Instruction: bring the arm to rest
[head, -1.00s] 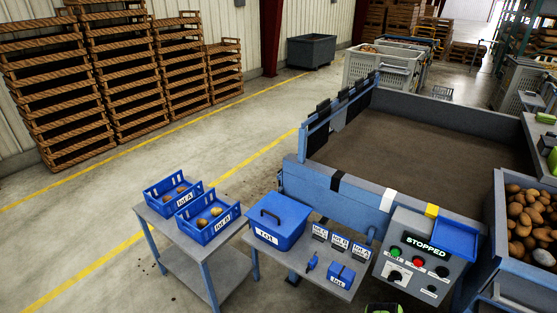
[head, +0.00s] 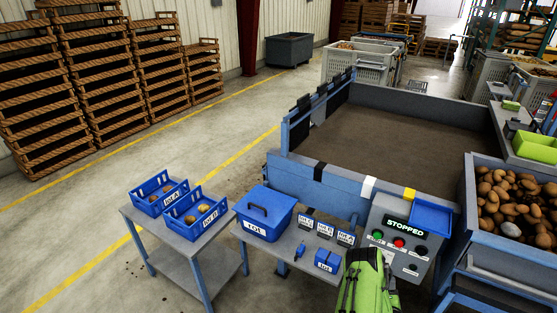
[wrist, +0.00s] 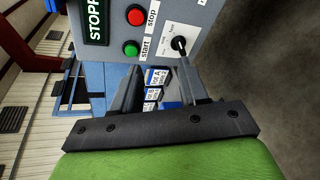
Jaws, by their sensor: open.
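My gripper (wrist: 160,88) is open and empty in the wrist view, its two dark fingers spread apart below the control panel (wrist: 150,40). In the head view my green arm (head: 367,282) rises from the bottom edge in front of the panel (head: 408,232), covering part of its lower left; the fingertips cannot be made out there. The panel's display reads STOPPED, with a green button, a red button and a dial. Between the fingers, the small lot cards (wrist: 154,78) show farther off.
A side bench (head: 290,246) left of the panel holds a blue lidded LOT box (head: 265,214), small lot cards and a small blue box (head: 327,261). A table (head: 190,248) farther left holds two blue crates with potatoes. A potato bin (head: 480,230) stands at right.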

